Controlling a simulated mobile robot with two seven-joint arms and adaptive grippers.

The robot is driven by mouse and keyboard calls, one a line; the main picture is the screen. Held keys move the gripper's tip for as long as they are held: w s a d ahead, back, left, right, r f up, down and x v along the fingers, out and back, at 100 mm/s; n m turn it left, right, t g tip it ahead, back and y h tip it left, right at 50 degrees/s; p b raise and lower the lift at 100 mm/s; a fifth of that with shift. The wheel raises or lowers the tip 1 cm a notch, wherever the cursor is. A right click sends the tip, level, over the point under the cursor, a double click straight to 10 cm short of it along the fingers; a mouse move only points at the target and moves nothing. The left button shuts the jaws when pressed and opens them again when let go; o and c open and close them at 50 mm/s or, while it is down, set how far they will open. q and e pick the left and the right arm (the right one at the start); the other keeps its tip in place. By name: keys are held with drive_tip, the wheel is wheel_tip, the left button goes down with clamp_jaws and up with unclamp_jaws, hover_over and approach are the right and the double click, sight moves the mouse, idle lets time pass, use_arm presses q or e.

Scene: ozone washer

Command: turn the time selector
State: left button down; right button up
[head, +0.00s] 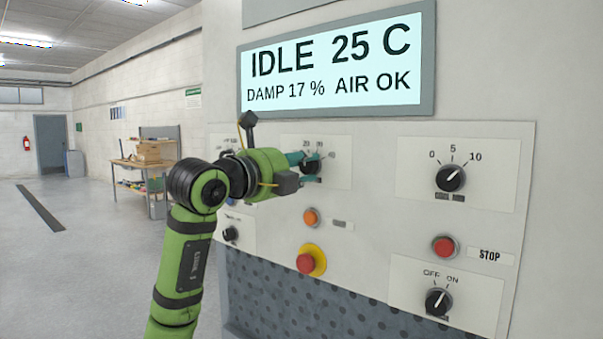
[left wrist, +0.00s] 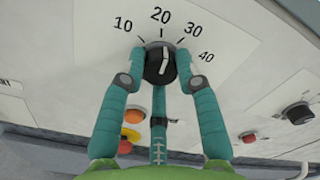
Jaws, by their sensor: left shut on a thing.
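A black selector knob (left wrist: 160,66) with marks 10, 20, 30 and 40 sits on a pale panel plate. My left gripper (left wrist: 161,58) is shut on this knob, with teal fingers on its left and right sides and a third finger below. The knob's white pointer line points up, slightly right of the 20 mark. In the head view the knob (head: 311,167) is partly hidden by my left gripper (head: 309,171), which reaches in from the left. No label naming this knob can be read. My right gripper is not in view.
Below the held knob are an orange button (head: 311,217) and a red emergency button on a yellow ring (head: 305,261). To the right are a 0-5-10 knob (head: 450,178), a red STOP button (head: 445,246) and an OFF/ON switch (head: 438,301). The display (head: 335,62) reads IDLE 25 C.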

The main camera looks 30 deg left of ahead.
use_arm(q)
drive_tip(key=n, duration=0.3)
drive_tip(key=n+b, duration=0.1)
drive_tip(key=n, duration=0.1)
drive_tip(key=shift+s+a+r+n, duration=0.1)
drive_tip(key=shift+r+n, duration=0.1)
drive_tip(key=shift+n, duration=0.2)
drive_tip(key=n+b, duration=0.1)
drive_tip(key=n, duration=0.4)
drive_tip(key=shift+n, duration=0.3)
drive_tip(key=c, duration=1.1)
unclamp_jaws()
drive_tip(key=shift+o, duration=1)
drive_tip(key=shift+f, duration=0.15)
